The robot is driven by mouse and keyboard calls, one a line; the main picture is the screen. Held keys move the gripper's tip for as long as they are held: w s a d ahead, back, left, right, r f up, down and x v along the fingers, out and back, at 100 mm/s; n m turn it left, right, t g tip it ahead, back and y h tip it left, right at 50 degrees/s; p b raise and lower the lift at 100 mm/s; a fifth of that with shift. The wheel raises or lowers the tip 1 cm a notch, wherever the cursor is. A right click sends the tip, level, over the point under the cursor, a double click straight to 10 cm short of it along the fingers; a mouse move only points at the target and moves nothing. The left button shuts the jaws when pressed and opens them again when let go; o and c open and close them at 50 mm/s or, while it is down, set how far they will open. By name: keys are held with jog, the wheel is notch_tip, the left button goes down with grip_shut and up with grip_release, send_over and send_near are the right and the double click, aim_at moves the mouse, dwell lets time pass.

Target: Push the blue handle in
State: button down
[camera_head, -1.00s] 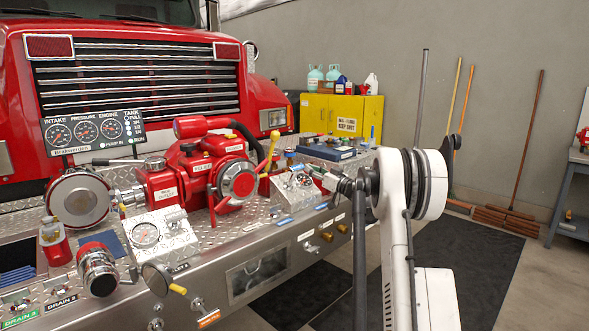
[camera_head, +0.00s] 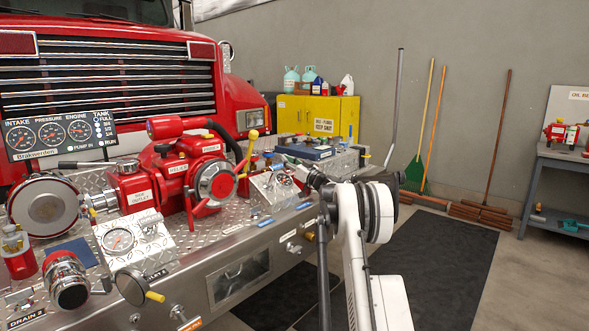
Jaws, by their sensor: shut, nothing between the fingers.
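I cannot pick out the blue handle for certain. Blue label plates (camera_head: 263,222) lie along the front edge of the diamond-plate bumper (camera_head: 235,218). A small blue part shows behind the yellow-knobbed lever, too small to tell what it is. My gripper (camera_head: 303,174) is at the end of my arm, over the right part of the bumper, close to the sloped metal gauge box (camera_head: 270,190). It is shut and holds nothing. Its fingertips are small and partly hidden by my wrist, so contact cannot be told. My arm hides part of the bumper's right front.
A red pump (camera_head: 150,187) with a yellow-knobbed lever (camera_head: 250,142) stands left of my gripper. A yellow-tipped pull (camera_head: 155,296) and a brass knob (camera_head: 310,236) stick out from the bumper front. A yellow cabinet (camera_head: 300,114) stands behind. Dark mats (camera_head: 435,265) lie on the floor.

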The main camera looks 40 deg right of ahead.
aim_at(276, 170)
jog(key=w+f, duration=0.1)
jog(key=w+f+b, duration=0.1)
jog(key=f, duration=0.1)
jog(key=shift+a+f, duration=0.15)
jog(key=shift+f, duration=0.1)
